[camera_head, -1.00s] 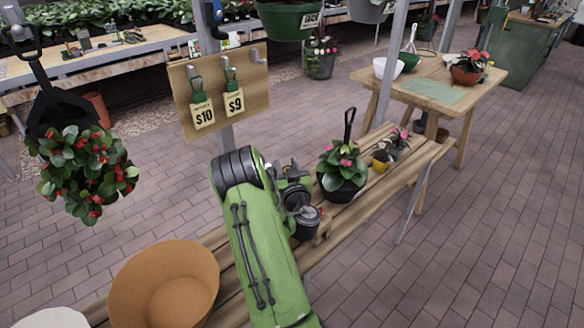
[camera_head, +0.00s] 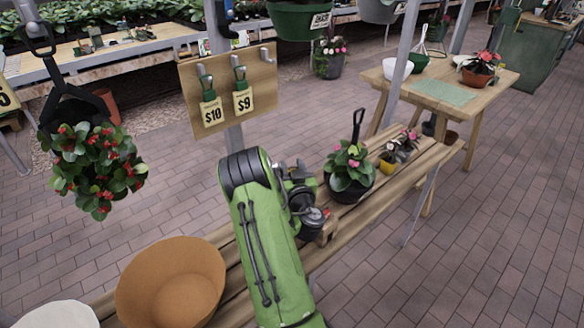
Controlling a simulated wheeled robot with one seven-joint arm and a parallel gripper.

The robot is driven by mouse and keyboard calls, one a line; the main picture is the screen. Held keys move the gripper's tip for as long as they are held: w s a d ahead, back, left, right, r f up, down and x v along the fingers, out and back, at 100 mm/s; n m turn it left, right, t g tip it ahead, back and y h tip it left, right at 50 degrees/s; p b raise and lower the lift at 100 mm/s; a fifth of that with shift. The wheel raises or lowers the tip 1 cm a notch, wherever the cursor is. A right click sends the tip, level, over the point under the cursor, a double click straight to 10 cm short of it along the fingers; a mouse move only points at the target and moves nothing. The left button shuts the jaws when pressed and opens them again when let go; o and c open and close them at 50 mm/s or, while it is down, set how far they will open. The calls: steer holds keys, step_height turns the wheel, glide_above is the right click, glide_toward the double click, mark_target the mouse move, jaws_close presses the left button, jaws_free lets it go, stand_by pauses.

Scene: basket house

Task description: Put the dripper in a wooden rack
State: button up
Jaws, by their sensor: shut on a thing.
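My gripper (camera_head: 316,220) is over the slatted wooden bench (camera_head: 348,214), beyond my green arm. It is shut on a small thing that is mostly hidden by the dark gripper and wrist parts. I cannot tell from this view whether that thing is the dripper. A small brown wooden-looking piece (camera_head: 329,232) shows right beside the gripper; whether it is held or stands on the bench is unclear. I cannot make out a separate wooden rack with certainty.
An orange-brown bowl (camera_head: 168,262) stands on the bench at front left. A black-potted plant (camera_head: 348,168) and a yellow pot (camera_head: 388,164) stand farther right. A price-tag board (camera_head: 227,92) is behind the arm. A hanging plant (camera_head: 98,168) is at left.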

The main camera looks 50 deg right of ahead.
steer(key=shift+f, duration=0.1)
stand_by(0.5)
steer(key=shift+f+b, duration=1.15)
steer(key=shift+f, duration=0.25)
